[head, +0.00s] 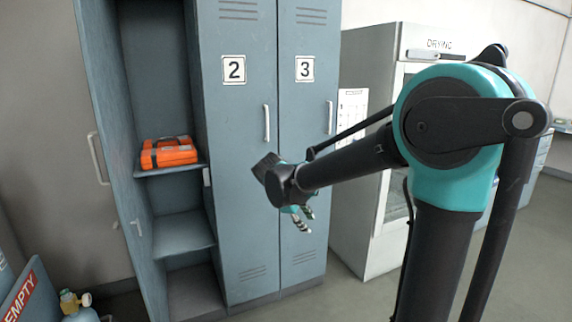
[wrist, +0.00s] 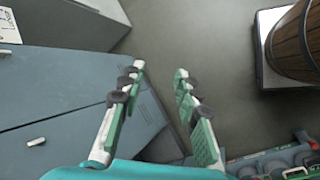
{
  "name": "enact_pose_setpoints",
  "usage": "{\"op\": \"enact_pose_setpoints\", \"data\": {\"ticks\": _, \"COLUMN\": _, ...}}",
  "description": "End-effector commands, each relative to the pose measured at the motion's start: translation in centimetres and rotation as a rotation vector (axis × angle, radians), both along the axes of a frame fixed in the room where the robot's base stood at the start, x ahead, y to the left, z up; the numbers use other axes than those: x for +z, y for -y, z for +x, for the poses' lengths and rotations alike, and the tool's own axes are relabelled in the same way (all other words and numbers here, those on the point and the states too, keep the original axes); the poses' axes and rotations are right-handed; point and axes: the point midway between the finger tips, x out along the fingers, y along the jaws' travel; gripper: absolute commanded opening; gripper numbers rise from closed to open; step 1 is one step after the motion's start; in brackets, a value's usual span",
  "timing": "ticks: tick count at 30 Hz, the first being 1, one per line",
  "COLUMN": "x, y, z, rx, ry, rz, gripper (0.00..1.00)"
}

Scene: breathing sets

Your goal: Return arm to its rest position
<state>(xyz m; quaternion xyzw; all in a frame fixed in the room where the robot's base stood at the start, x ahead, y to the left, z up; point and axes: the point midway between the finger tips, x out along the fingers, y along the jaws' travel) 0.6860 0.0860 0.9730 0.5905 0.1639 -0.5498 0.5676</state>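My arm reaches from the right side of the head view toward the lockers, bent at the teal joint. My gripper (head: 303,222) hangs in front of locker door 3, pointing downward. In the wrist view, the two fingers of my gripper (wrist: 160,75) stand apart with only grey floor showing between them. It is open and holds nothing.
An orange case (head: 169,152) lies on a shelf in the open locker (head: 183,232) at left. Lockers 2 and 3 (head: 277,190) are shut. A drying cabinet (head: 370,240) stands behind my arm. A wooden barrel (wrist: 296,45) shows in the wrist view. The floor between is clear.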

Motion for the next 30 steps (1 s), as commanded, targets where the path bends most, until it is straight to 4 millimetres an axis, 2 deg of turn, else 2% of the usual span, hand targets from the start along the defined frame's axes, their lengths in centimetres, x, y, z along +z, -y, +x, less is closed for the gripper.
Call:
{"op": "enact_pose_setpoints", "data": {"ticks": 1, "x": -1.5, "y": 2.8, "z": -1.7, "rx": -0.086, "ry": 0.014, "rz": 0.072, "gripper": 0.32}}
{"op": "enact_pose_setpoints", "data": {"ticks": 6, "x": -6.3, "y": 8.5, "z": -7.7, "rx": -0.378, "ry": 0.083, "rz": 0.327, "gripper": 0.32}}
{"op": "enact_pose_setpoints", "data": {"ticks": 10, "x": -9.6, "y": 11.2, "z": -12.5, "rx": -0.607, "ry": 0.145, "rz": 0.514, "gripper": 0.32}}
{"op": "enact_pose_setpoints", "data": {"ticks": 15, "x": -12.8, "y": 12.5, "z": -17.3, "rx": -0.849, "ry": 0.216, "rz": 0.704, "gripper": 0.32}}
{"op": "enact_pose_setpoints", "data": {"ticks": 18, "x": -13.8, "y": 12.7, "z": -18.8, "rx": -0.934, "ry": 0.243, "rz": 0.771, "gripper": 0.32}}
{"op": "enact_pose_setpoints", "data": {"ticks": 21, "x": -14.3, "y": 12.7, "z": -19.5, "rx": -0.976, "ry": 0.256, "rz": 0.805, "gripper": 0.32}}
{"op": "enact_pose_setpoints", "data": {"ticks": 30, "x": -14.3, "y": 12.7, "z": -19.6, "rx": -0.983, "ry": 0.258, "rz": 0.812, "gripper": 0.32}}
